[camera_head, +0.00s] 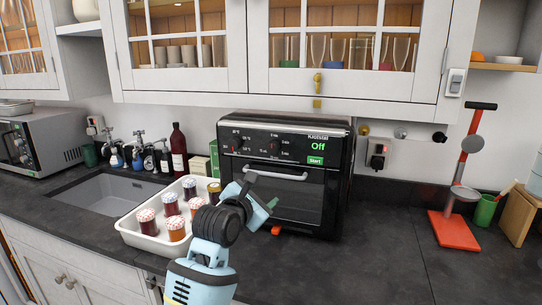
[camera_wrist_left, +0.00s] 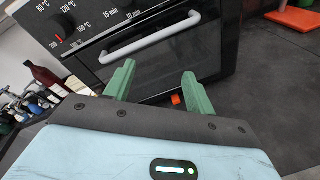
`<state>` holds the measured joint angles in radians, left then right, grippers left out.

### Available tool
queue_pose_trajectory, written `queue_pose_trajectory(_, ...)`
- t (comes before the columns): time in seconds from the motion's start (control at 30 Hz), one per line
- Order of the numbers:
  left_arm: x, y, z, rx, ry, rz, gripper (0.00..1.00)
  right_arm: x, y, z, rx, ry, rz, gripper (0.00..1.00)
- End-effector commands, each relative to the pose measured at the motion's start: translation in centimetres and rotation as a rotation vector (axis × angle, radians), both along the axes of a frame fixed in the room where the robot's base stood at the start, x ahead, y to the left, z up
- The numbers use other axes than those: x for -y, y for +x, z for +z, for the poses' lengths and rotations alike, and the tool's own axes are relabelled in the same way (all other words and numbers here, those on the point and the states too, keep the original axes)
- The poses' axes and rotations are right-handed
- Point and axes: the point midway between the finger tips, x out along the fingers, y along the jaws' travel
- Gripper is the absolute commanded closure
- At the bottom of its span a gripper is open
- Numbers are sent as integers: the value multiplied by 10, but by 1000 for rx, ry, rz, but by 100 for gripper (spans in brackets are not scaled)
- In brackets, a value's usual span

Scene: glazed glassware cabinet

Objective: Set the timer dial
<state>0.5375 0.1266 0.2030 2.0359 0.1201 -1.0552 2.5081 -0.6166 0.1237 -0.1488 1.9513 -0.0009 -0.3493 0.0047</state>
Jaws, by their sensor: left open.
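The black countertop oven (camera_head: 290,205) has a front panel with two dials, a green "Off" display (camera_head: 321,149) and a green "Start" button (camera_head: 316,160). The timer dial (camera_head: 273,146) is right of the temperature dial (camera_head: 238,148), among minute markings. In the left wrist view, the minute markings show at the top, but the timer dial is not clear. My left gripper (camera_head: 262,193) is open and empty in front of the oven, below the panel. Its green fingers (camera_wrist_left: 158,72) are apart in the left wrist view, below the door handle (camera_wrist_left: 150,35). My right gripper is not in view.
A white tray (camera_head: 148,244) of several jars stands left of my left gripper. A sink (camera_head: 105,194) and bottles lie further left. A small orange object (camera_head: 276,230) lies at the oven's front. A red stand (camera_head: 454,230) is at the right; the counter between is clear.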

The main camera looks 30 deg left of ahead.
Motion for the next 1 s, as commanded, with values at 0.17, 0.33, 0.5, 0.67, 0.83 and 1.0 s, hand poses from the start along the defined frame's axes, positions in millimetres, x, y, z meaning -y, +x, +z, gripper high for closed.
queue_pose_trajectory(0.17, -17, 13, 59, 158, -278, 49, 45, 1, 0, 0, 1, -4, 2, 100)
queue_pose_trajectory(0.33, -23, 17, 79, 216, -395, 60, 45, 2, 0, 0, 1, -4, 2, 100)
queue_pose_trajectory(0.5, -24, 17, 81, 221, -407, 61, 45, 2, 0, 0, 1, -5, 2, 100)
queue_pose_trajectory(0.67, -25, 24, 81, 219, -404, 60, 45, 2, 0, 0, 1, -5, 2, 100)
queue_pose_trajectory(0.83, -29, 44, 80, 218, -402, 61, 45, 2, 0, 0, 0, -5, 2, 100)
queue_pose_trajectory(1.0, -32, 67, 80, 219, -402, 61, 45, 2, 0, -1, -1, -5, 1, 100)
